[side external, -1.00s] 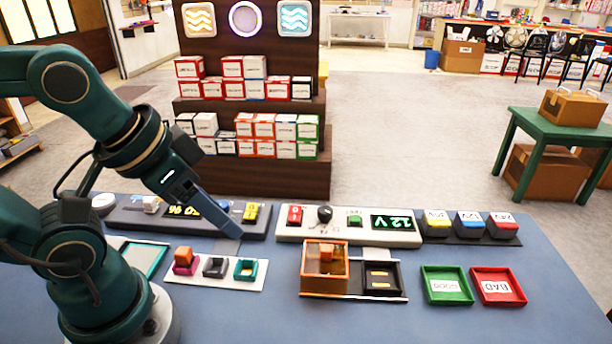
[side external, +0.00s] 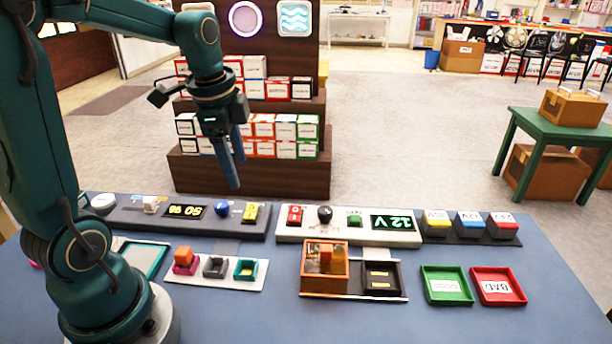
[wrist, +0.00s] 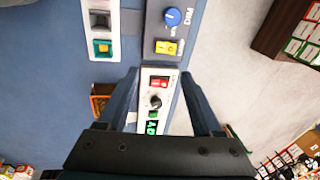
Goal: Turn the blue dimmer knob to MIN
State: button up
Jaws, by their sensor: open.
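The blue dimmer knob (side external: 221,208) sits on the dark control panel (side external: 128,215), between a lit display (side external: 186,212) and a yellow switch (side external: 251,212). In the wrist view the blue knob (wrist: 172,17) is near the top, with a pale pointer mark on it; I cannot read which setting it points to. My gripper (side external: 233,184) hangs above and behind the panels, clear of the knob and pointing down. In the wrist view my gripper (wrist: 160,80) has its fingers wide apart with nothing held between them; the white panel shows below the gap.
The white panel (side external: 290,236) has a red switch (side external: 295,215), a black knob (side external: 324,214) and a green display (side external: 393,222). An orange box (side external: 324,283), a green tray (side external: 447,299) and a red tray (side external: 513,300) stand in front. Shelves of boxes rise behind.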

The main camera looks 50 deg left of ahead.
jog(key=n+g+h, duration=0.1)
jog(key=n+g, duration=0.1)
send_over(220, 204)
notch_tip(220, 204, down, 6)
jog(key=shift+w+d+r, duration=0.15)
jog(key=shift+r, duration=0.05)
jog(key=shift+f, duration=2.65)
grip_shut()
